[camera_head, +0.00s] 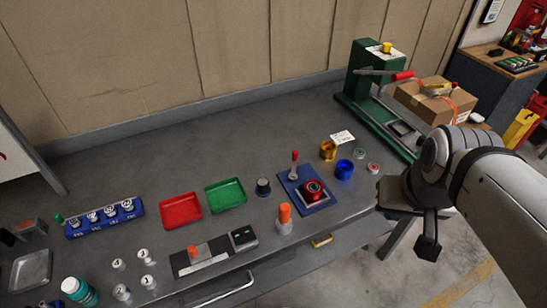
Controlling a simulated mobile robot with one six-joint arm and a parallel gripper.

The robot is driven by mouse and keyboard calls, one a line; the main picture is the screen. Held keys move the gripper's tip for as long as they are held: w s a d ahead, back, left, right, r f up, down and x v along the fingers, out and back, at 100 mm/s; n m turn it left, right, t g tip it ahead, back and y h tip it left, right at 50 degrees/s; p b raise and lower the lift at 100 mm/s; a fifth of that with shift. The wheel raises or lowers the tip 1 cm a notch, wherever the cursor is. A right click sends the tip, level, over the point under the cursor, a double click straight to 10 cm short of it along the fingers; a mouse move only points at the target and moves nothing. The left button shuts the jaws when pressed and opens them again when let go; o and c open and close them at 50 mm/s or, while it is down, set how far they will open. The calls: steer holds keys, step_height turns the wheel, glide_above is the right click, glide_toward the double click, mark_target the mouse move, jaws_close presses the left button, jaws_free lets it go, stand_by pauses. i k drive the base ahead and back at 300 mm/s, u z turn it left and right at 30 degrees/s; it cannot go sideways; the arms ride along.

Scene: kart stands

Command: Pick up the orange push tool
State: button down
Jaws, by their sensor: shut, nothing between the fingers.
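The orange push tool (285,213) stands upright near the front edge of the grey workbench, with its orange handle on top and a pale grey lower part. It is clear of the blue fixture (317,205) behind it. My gripper (428,246) hangs at the right, past the bench's front right corner and well to the right of the tool. It is dark, small in this view, and shut with nothing held.
A dark plate (184,264) with another orange-topped piece lies left of the tool. Red (181,210) and green (226,195) trays lie behind. Gold (328,150) and blue (345,169) rings, a green press (365,75) and a cardboard box (435,100) stand right.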

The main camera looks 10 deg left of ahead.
mark_target(283, 224)
steer(key=u, duration=0.05)
steer(key=k, duration=1.05)
steer(key=u, duration=0.5)
steer(key=i, duration=1)
steer(key=u, duration=0.05)
